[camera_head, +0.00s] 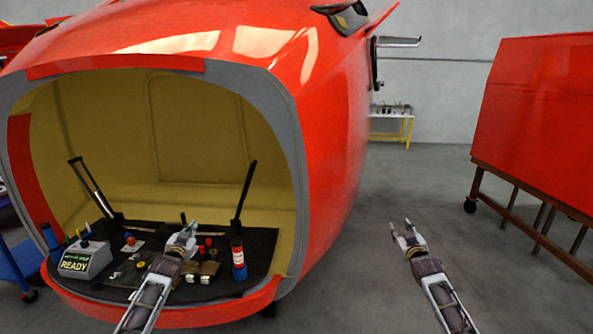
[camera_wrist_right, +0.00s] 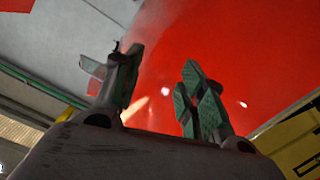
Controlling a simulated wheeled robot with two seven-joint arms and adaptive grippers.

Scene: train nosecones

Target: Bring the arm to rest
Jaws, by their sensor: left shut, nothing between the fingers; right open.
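My left gripper (camera_head: 184,236) is in the head view, over the black work surface (camera_head: 215,240) inside the opening of the red nosecone (camera_head: 335,120). It is shut and holds nothing. My right gripper (camera_head: 403,232) is in the head view, out over the grey floor to the right of the nosecone. It is open and empty. In the right wrist view its two fingers (camera_wrist_right: 160,95) stand apart with nothing between them, against a red surface.
The surface holds a grey box reading READY (camera_head: 82,262), a blue and red bottle (camera_head: 238,258) and small parts. Two black struts (camera_head: 246,190) rise there. A red panel on a wheeled frame (camera_head: 540,120) stands right. Floor between is clear.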

